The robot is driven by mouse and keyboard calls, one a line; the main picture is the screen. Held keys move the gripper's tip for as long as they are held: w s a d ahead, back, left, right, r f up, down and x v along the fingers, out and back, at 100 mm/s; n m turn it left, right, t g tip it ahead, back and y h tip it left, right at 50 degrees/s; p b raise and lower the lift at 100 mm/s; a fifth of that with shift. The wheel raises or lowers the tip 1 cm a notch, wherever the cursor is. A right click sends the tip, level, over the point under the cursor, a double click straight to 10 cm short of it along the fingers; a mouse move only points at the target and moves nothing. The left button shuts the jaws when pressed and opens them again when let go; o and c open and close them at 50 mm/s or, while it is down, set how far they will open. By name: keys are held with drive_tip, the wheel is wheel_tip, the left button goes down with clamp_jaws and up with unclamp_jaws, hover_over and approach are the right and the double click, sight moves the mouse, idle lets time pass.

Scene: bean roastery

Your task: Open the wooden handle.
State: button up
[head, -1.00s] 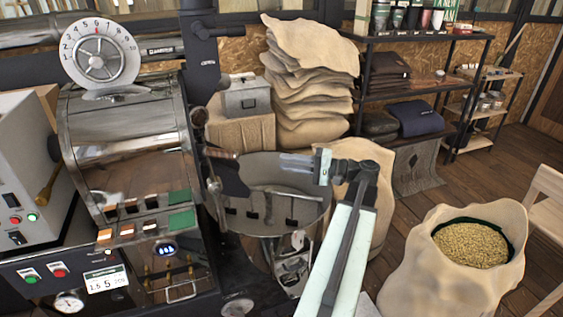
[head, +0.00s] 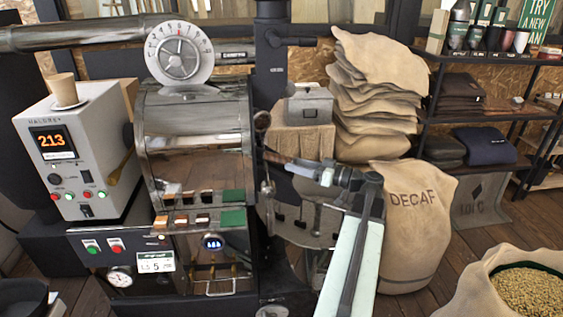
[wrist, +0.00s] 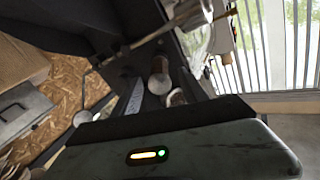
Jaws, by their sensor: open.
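The roaster (head: 195,150) has several wooden parts. A long wooden handle (head: 120,167) slants at the left of its drum. A dark brown knob (head: 262,121) sits at the drum's right edge, and a short brown handle (head: 273,156) lies just below it. I cannot tell which one the task means. My gripper (head: 303,168) reaches in from the right over the cooling pan, to the right of the short brown handle; no hold on it is visible. In the wrist view, wooden knobs (wrist: 159,82) show beyond the gripper's dark edge; the fingertips are unclear there.
The round cooling pan (head: 300,218) lies under my gripper. A DECAF sack (head: 415,225) stands right of it. Stacked sacks (head: 375,95) and a grey metal box (head: 309,105) are behind. A control box with a cup (head: 62,88) stands left. Wooden floor shows at right.

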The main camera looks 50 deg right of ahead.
sight(281, 161)
drive_tip(key=x, duration=0.6)
drive_tip(key=shift+w+d, duration=0.1)
drive_tip(key=shift+c, duration=0.3)
clamp_jaws()
idle(0.9)
